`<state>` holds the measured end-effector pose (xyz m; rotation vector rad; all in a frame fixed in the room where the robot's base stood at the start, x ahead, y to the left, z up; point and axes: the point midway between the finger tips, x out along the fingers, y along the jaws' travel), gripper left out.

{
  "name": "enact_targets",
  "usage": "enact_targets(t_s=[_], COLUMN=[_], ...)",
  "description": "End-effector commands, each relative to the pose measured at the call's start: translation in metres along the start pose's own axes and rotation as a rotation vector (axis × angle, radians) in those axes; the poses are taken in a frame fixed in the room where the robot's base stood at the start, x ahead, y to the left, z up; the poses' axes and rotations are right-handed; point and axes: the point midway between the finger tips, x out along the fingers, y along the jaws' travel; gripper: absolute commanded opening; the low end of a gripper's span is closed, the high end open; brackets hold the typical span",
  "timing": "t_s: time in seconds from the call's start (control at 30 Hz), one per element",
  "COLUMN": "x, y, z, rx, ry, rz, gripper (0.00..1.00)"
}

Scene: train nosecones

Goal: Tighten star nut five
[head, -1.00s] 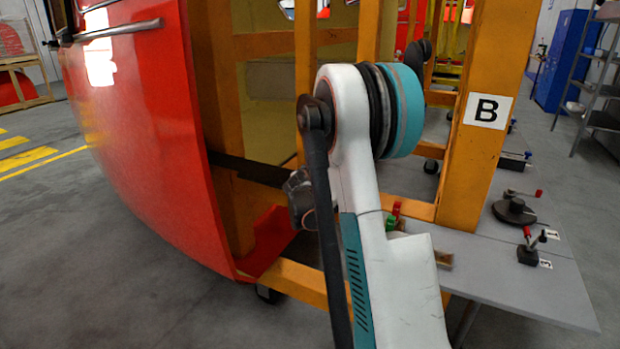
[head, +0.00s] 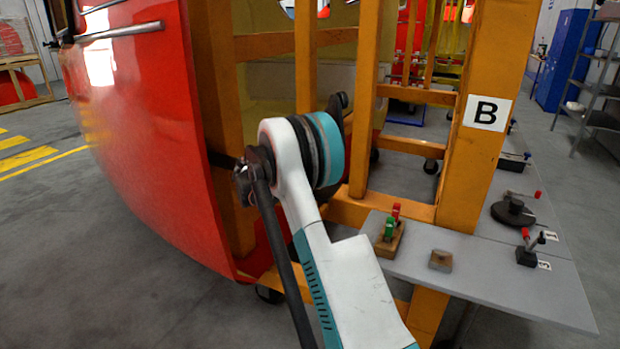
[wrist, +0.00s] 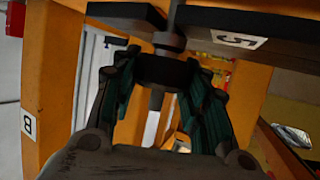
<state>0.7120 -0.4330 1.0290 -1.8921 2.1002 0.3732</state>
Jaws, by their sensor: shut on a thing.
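Star nut five, a dark round knob (wrist: 165,68), hangs on a stem under a dark plate (wrist: 205,20) with a white "5" label (wrist: 240,40). My gripper (wrist: 163,75) is closed around the knob in the wrist view, with a green-ribbed finger on each side. In the head view my arm reaches toward the inner edge of the red nosecone (head: 140,130); my gripper and the nut are hidden there.
An orange frame (head: 475,140) with a "B" sign (head: 487,112) stands beside my arm. A grey shelf (head: 480,275) holds a wooden block with red and green clamps (head: 390,235), a small block (head: 441,260) and red-handled tools (head: 530,248). Grey floor is open at left.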

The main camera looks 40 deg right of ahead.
Motion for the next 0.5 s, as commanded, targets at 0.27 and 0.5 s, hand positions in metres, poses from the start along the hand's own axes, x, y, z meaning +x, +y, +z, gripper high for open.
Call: enact_targets(t_s=[0.27, 0.5], x=[0.0006, 0.0006], y=[-0.0017, -0.0007], z=[0.0007, 0.0007], rx=[0.099, 0.169], ry=[-0.003, -0.002], rz=[0.242, 0.411], gripper=[0.17, 0.17])
